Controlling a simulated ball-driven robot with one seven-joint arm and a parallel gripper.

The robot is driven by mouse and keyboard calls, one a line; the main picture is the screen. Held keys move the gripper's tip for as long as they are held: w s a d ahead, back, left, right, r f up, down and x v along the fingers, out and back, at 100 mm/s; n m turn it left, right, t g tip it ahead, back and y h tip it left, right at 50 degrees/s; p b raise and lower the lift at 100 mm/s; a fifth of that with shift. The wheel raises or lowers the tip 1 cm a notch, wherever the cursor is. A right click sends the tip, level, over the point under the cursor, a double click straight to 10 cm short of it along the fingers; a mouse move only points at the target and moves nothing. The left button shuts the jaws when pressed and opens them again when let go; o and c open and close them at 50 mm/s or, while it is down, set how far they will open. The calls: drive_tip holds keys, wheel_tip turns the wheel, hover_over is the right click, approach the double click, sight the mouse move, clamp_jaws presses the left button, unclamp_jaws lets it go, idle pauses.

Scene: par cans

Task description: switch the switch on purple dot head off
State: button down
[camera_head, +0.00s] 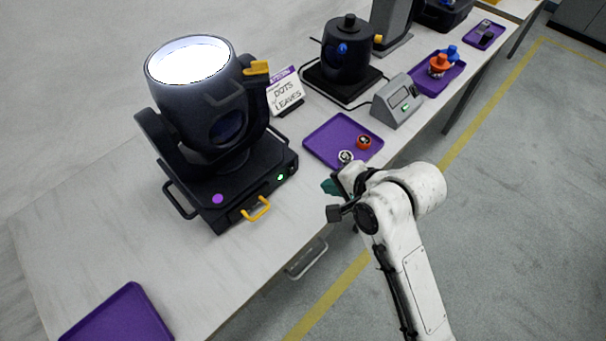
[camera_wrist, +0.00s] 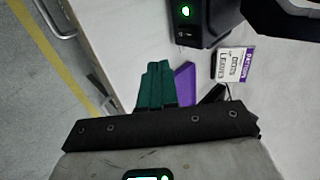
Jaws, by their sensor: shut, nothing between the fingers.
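The purple dot head (camera_head: 190,110) is a big black lamp head on a black base at the left of the bench, its lens glowing white. A purple dot (camera_head: 218,199) marks its base. The base's end panel has a lit green light (camera_head: 281,177). In the wrist view the same panel (camera_wrist: 200,20) shows at the top, with a small switch (camera_wrist: 186,34) below the green light. Which way the switch is tipped is too small to tell. My gripper (camera_head: 329,187) has teal fingers, shut and empty, right of the panel and apart from it. The fingers (camera_wrist: 155,66) point toward the panel in the wrist view.
A purple tray (camera_head: 325,141) with small round parts lies behind my gripper. A sign (camera_head: 286,92) stands behind the head. A yellow handle (camera_head: 256,209) sticks out from the base's front. Another dark head (camera_head: 348,50) and a grey box (camera_head: 397,101) stand farther back.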

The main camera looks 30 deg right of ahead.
sight(292, 170)
drive_tip(key=x, duration=0.7)
drive_tip(key=shift+s, duration=0.1)
drive_tip(key=w, duration=0.2)
drive_tip(key=w+a, duration=0.1)
drive_tip(key=shift+w+f, duration=0.1)
drive_tip(key=shift+f, duration=0.2)
drive_tip(key=shift+w+a+f, duration=0.1)
drive_tip(key=shift+w+a, duration=0.1)
drive_tip(key=shift+w, duration=0.25)
drive_tip(key=shift+f, duration=0.15)
drive_tip(key=shift+w+f+t+b, duration=0.1)
drive_tip(key=shift+f+t+b, duration=0.1)
drive_tip(key=shift+t+b, duration=0.1)
drive_tip(key=shift+w+a+r, duration=0.1)
drive_tip(key=shift+r, duration=0.25)
